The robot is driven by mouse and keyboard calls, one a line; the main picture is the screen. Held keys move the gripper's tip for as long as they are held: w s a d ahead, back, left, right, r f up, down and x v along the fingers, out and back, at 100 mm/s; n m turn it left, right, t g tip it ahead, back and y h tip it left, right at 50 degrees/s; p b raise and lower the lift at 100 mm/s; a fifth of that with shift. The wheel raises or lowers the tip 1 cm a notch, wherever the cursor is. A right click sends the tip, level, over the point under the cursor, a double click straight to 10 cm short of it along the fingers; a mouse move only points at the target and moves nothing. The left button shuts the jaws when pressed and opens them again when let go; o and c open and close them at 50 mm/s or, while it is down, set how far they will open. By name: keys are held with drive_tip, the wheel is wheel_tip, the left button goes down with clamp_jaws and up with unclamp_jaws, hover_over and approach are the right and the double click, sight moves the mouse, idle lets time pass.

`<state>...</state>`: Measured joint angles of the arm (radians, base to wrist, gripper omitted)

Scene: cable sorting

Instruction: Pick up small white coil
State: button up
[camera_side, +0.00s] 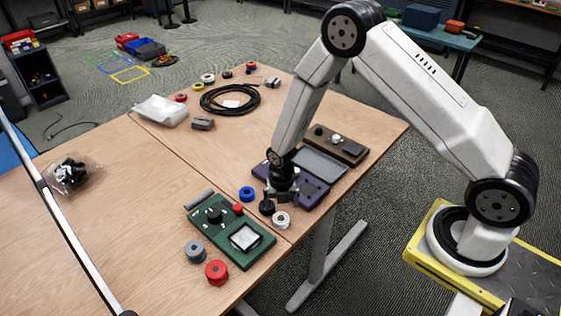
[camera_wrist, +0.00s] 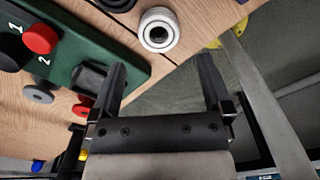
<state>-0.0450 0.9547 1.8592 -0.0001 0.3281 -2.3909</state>
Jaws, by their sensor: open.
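The small white coil (camera_side: 281,219) is a ring with a dark centre on the wooden table, near its front edge beside the green board. In the wrist view the coil (camera_wrist: 158,31) lies beyond the fingertips and between their lines, nearer the left finger. My gripper (camera_side: 283,195) is above the table, just behind the coil in the side view. In the wrist view my gripper (camera_wrist: 165,75) is open, with nothing between its fingers. The coil is apart from both fingers.
A black coil (camera_side: 267,207) and a blue coil (camera_side: 247,194) lie close by. A purple tray (camera_side: 312,190) is behind. Grey (camera_side: 196,251) and red (camera_side: 216,272) coils stand in front. The table edge is near.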

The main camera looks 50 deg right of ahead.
sight(281, 217)
drive_tip(key=shift+f, duration=0.9)
drive_tip(key=shift+f, duration=0.15)
drive_tip(key=shift+w+f, duration=0.1)
drive_tip(key=shift+f, duration=2.35)
drive_tip(key=c, duration=1.2)
drive_tip(key=shift+r, duration=0.1)
